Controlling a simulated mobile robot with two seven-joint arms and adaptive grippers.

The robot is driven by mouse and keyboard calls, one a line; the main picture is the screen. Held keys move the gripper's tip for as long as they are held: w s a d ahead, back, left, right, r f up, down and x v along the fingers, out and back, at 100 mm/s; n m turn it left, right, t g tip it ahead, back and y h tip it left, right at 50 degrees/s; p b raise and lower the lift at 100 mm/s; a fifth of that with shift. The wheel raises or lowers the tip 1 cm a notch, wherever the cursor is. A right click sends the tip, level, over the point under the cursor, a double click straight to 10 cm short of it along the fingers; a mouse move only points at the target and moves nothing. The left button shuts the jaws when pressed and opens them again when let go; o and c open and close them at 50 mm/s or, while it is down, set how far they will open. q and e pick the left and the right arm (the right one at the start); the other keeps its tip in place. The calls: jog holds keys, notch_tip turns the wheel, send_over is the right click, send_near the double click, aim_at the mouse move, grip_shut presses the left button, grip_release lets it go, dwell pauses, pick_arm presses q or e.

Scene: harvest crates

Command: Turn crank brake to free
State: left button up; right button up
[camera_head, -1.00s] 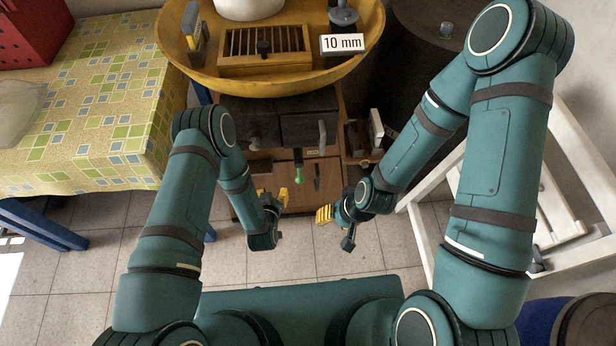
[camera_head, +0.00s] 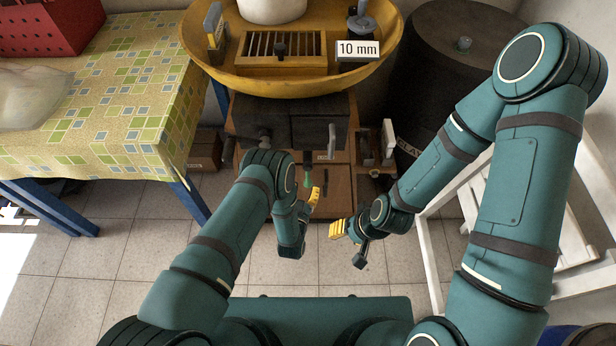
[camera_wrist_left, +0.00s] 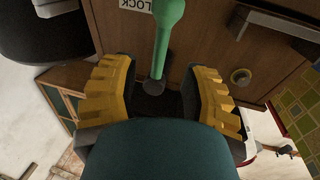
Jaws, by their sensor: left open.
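The crank brake shows as a green-handled lever (camera_wrist_left: 166,28) on the front of a wooden cabinet. In the left wrist view it runs down from the top edge between my fingers to a dark pivot. An upside-down label reading LOCK (camera_wrist_left: 137,4) is beside it. The lever is small and partly hidden by my left arm in the head view (camera_head: 308,178). My left gripper (camera_wrist_left: 158,98) is open, its yellow fingers on either side of the lever's lower part, with no clear contact. My right gripper (camera_head: 346,234) hangs to the right; its opening is unclear.
A yellow bowl (camera_head: 300,88) with a wooden grate and a 10 mm sign (camera_head: 359,50) sits above the cabinet (camera_head: 341,188). A dark barrel (camera_head: 430,75) and a white frame (camera_head: 432,265) stand right. A cloth-covered table (camera_head: 100,120) stands left.

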aim_at(307, 178)
pick_arm(q)
jog(key=w, duration=0.2)
jog(key=w+d+b, duration=0.1)
jog(key=w, duration=0.2)
jog(key=shift+w, duration=0.3)
jog(key=shift+o, duration=0.2)
grip_shut()
